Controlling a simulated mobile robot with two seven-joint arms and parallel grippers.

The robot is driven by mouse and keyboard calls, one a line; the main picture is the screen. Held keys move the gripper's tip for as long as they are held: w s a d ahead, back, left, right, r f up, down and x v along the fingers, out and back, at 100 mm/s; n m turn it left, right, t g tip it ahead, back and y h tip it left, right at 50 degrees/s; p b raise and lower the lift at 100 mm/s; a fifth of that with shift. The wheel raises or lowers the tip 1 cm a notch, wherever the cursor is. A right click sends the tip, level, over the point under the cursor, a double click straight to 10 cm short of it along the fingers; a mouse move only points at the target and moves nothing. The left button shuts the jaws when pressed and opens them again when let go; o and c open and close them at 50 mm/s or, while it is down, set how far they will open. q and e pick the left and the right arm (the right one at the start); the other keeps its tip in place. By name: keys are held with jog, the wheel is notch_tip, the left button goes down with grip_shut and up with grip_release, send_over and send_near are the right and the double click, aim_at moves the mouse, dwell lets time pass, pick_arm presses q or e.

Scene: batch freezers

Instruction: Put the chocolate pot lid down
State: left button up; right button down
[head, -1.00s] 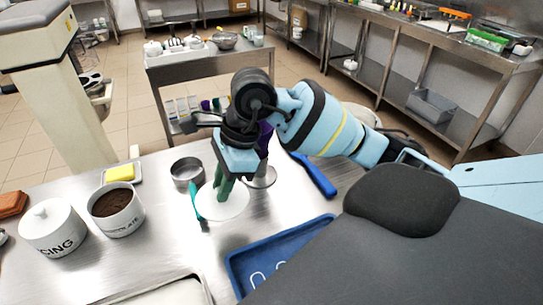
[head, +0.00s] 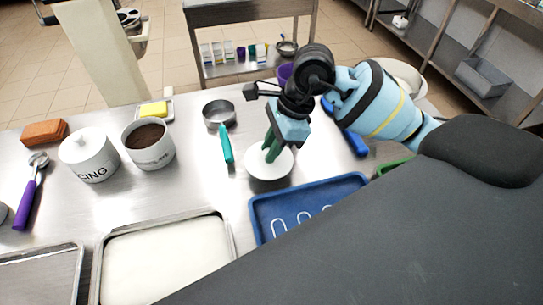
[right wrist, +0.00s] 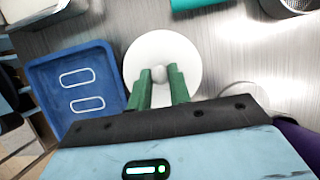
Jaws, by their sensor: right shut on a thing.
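The chocolate pot lid (head: 284,168) is a white disc with a small round knob. My right gripper (head: 270,150) is shut on its knob, with the green fingers pointing down. In the right wrist view the lid (right wrist: 150,50) shows with its knob between the two fingertips (right wrist: 159,78). The lid is at or just above the steel table, right of the teal-handled tool; I cannot tell if it touches. The open chocolate pot (head: 150,155), white with dark brown contents, stands to the left. My left gripper is not in view.
A blue tray (head: 262,222) lies just in front of the lid, and a teal-handled tool (head: 226,146) just left of it. A metal pan (head: 219,113) stands behind. The lidded icing pot (head: 90,160) stands beside the chocolate pot. Bare table lies between the chocolate pot and the teal tool.

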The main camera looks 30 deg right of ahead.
jog(key=shift+f, duration=1.85)
jog(key=shift+f, duration=0.1)
jog(key=shift+f, duration=0.1)
jog(key=c, duration=1.3)
grip_release()
jog(key=v, duration=1.2)
jog(key=shift+r, duration=0.25)
